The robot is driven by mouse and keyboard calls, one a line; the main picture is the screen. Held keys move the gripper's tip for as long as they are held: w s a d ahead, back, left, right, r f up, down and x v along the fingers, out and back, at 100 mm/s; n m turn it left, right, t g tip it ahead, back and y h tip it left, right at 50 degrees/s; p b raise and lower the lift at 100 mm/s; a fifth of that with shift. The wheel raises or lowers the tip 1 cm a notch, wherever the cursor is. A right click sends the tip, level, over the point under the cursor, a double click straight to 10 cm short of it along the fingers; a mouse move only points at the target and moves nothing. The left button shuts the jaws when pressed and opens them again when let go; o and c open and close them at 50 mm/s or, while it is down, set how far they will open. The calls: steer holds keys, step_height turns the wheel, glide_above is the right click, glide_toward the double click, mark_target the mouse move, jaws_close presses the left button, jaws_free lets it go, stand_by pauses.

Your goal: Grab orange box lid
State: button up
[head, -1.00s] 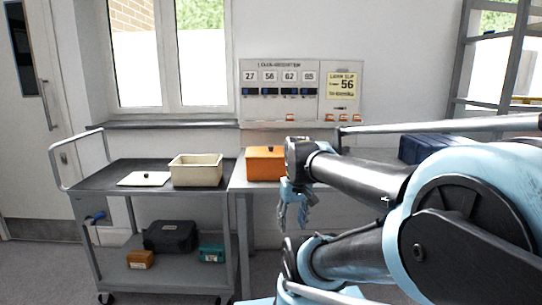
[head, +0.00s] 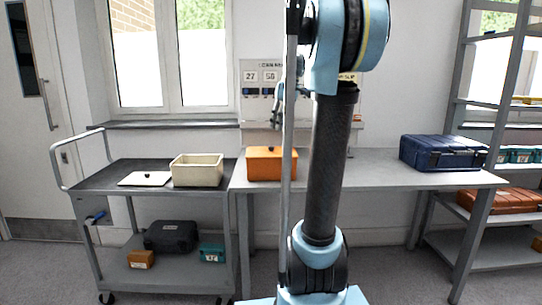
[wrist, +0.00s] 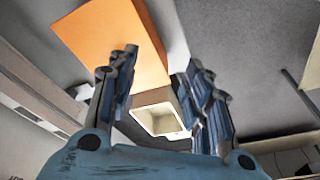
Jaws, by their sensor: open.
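The orange box (head: 265,167) stands on the left end of the grey bench. Its orange lid (head: 257,150) is on it, with a small dark knob (head: 269,149) on top. My gripper (head: 277,118) hangs above the box, apart from it, partly hidden by my own arm. In the wrist view its two fingers (wrist: 160,62) are spread with nothing between them. An orange surface of the box (wrist: 110,38) shows there at the upper left, beyond the left finger; the knob cannot be made out.
A cream open box (head: 197,172) and its white lid (head: 145,179) are on the cart (head: 100,178) left of the bench. A dark blue case (head: 440,152) stands on the bench (head: 385,177) at right. A wall panel (head: 255,105) is behind my gripper.

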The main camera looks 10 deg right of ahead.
steer(key=w+d+r+n, duration=0.2)
steer(key=w+r, duration=0.2)
steer(key=w, duration=0.5)
glide_above(272, 147)
steer(key=shift+n+y, duration=0.3)
steer(key=shift+y, duration=0.1)
steer(key=f, duration=1.1)
steer(key=shift+s+d, duration=0.1)
steer(key=shift+d, duration=0.25)
steer(key=x, duration=0.4)
steer(key=shift+d+f, duration=0.25)
steer(key=shift+d, duration=0.1)
steer(key=shift+w+a+f, duration=0.15)
steer(key=shift+w+f, duration=0.05)
steer(key=shift+f, duration=0.35)
steer(key=shift+c, duration=0.2)
jaws_close()
